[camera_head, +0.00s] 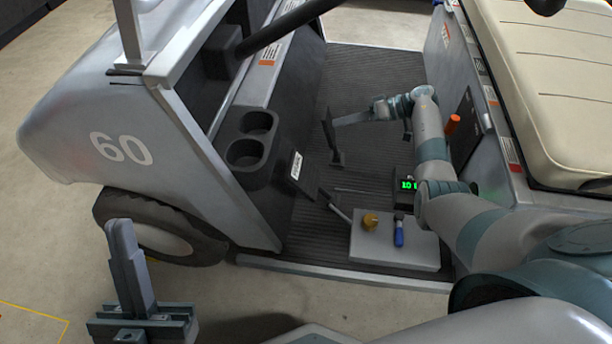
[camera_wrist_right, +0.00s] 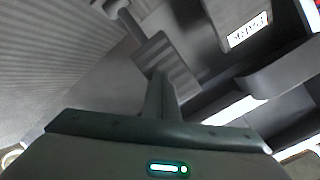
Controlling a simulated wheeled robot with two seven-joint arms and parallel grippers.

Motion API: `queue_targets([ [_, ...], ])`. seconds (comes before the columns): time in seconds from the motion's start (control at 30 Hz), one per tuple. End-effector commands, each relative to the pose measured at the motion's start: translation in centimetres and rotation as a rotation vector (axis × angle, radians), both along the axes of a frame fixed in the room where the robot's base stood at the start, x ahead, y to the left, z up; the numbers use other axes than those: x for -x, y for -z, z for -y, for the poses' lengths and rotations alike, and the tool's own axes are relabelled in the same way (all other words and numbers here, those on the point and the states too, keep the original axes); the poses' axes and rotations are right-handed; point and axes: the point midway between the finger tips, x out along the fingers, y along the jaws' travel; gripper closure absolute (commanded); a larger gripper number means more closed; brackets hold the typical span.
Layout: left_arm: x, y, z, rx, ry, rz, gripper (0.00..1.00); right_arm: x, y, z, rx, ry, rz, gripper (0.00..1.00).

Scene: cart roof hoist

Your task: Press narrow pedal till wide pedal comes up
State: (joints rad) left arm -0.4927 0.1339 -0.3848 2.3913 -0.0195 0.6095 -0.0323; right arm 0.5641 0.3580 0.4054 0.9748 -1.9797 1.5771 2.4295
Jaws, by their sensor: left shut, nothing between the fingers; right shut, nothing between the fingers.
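The narrow pedal (camera_head: 335,157), dark and slim, stands on the ribbed cart floor; its ribbed pad (camera_wrist_right: 166,62) fills the middle of the right wrist view. The wide pedal (camera_head: 304,180) is a dark plate with a white label on a pale rod, nearer and left of it; the labelled plate also shows in the wrist view (camera_wrist_right: 222,14). My right gripper (camera_head: 338,121) is shut and empty, its fingertips at the narrow pedal's pad; I cannot tell whether they touch it. My left gripper (camera_head: 119,226) is shut and empty, pointing up outside the cart near the front wheel.
A pale board (camera_head: 365,248) on the cart floor carries a yellow knob-like piece (camera_head: 370,220) and a blue-handled item (camera_head: 398,233). A black box with green digits (camera_head: 407,185) is behind it. Cup holders (camera_head: 248,140) and the steering column are left; the seat (camera_head: 560,90) is right.

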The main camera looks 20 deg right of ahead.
Motion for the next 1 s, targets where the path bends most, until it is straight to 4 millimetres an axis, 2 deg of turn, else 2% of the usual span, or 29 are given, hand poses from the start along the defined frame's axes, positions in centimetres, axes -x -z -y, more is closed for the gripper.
queue_targets([
  [1.0,0.0,-0.4,0.0,0.000,0.000,0.000,1.00,-0.6,0.4,-1.1,-0.001,-0.001,0.000,1.00],
])
